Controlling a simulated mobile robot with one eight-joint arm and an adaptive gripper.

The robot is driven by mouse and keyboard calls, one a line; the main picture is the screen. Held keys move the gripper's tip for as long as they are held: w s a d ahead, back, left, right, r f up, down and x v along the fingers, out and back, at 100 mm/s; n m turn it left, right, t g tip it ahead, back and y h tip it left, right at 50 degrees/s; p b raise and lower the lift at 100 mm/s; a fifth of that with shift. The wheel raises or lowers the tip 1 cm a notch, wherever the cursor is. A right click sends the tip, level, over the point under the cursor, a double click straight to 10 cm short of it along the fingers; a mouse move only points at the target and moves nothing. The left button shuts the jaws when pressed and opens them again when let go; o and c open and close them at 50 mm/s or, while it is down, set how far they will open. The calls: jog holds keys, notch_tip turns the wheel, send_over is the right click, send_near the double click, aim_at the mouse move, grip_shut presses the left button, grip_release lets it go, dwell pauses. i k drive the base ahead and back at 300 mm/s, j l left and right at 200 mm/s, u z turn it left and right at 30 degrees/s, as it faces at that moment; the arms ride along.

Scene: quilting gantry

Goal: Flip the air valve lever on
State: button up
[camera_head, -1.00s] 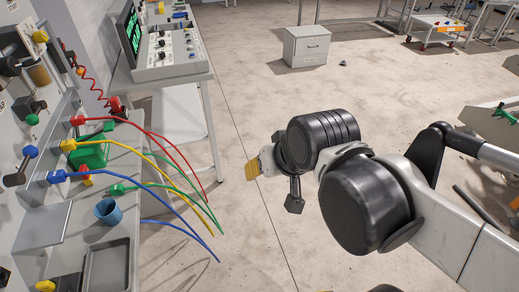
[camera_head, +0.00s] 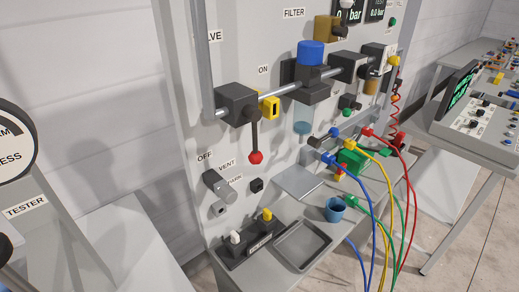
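The air valve is a black block (camera_head: 236,103) on a grey pipe, on the upright panel in the head view. Its dark lever (camera_head: 255,135) hangs nearly straight down from the block and ends in a red knob (camera_head: 256,157). The ON label (camera_head: 263,70) is above the lever, to the upper right of the block. The OFF label (camera_head: 205,155) is lower, left of the knob. A yellow piece (camera_head: 269,107) sits just right of the block, near the top of the lever. A grey post partly hides the valve's name label. My gripper is not in view.
A vent fitting (camera_head: 217,186) sticks out below the lever. A shelf below carries a grey tray (camera_head: 302,245), a switch strip (camera_head: 250,245) and a blue cup (camera_head: 335,209). Coloured hoses (camera_head: 378,180) hang at the right. A tester (camera_head: 30,200) stands at the left.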

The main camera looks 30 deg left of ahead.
aim_at(253, 114)
jog(key=u, duration=1.65)
